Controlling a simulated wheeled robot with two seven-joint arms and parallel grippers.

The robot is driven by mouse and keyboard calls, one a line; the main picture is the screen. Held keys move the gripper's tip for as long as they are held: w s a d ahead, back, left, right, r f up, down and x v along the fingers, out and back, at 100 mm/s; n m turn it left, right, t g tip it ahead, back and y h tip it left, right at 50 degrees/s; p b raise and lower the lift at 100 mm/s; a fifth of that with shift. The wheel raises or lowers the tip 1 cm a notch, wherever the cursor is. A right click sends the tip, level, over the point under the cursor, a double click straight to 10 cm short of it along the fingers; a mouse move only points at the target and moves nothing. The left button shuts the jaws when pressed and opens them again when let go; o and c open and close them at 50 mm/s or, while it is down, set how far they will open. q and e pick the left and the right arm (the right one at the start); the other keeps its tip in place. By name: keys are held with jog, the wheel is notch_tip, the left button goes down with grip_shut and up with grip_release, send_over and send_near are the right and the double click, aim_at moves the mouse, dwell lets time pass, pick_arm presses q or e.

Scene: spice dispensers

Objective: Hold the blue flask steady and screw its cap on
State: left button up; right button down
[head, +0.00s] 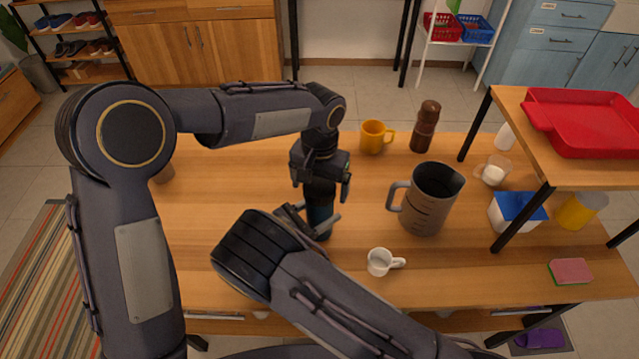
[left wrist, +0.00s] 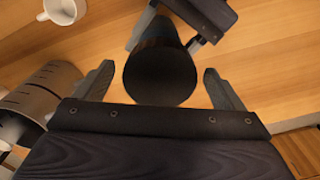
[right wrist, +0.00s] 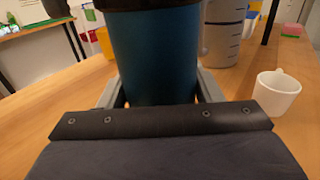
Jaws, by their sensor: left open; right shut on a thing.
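The blue flask (head: 319,218) stands upright on the wooden table, and its body fills the middle of the right wrist view (right wrist: 152,60). Its dark cap (left wrist: 160,75) is seen from above in the left wrist view, on top of the flask; whether it is threaded tight cannot be told. My left gripper (head: 321,184) points down over the cap, open, with one finger on each side and visible gaps. My right gripper (right wrist: 155,92) is shut on the flask's body from the side. My right forearm hides part of it in the head view.
A grey measuring jug (head: 428,200) and a white cup (head: 380,262) stand right of the flask. An orange mug (head: 373,138) and a brown grinder (head: 425,127) stand behind. A shelf with a red tray (head: 585,120) is at right. The table's left part is mostly clear.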

aim_at(308, 219)
pick_arm(q)
notch_tip(308, 219, up, 12)
dwell(0.5)
pick_arm(e)
jog(key=shift+c, duration=1.8)
grip_release()
pick_arm(q)
notch_tip(308, 219, down, 2)
jog(key=shift+f+b, duration=0.15)
jog(key=shift+b, duration=0.95)
pick_arm(e)
jog(key=v, duration=0.7)
jog(key=shift+f, duration=0.1)
jog(key=shift+s+a, duration=0.25)
jog(key=shift+a, duration=0.05)
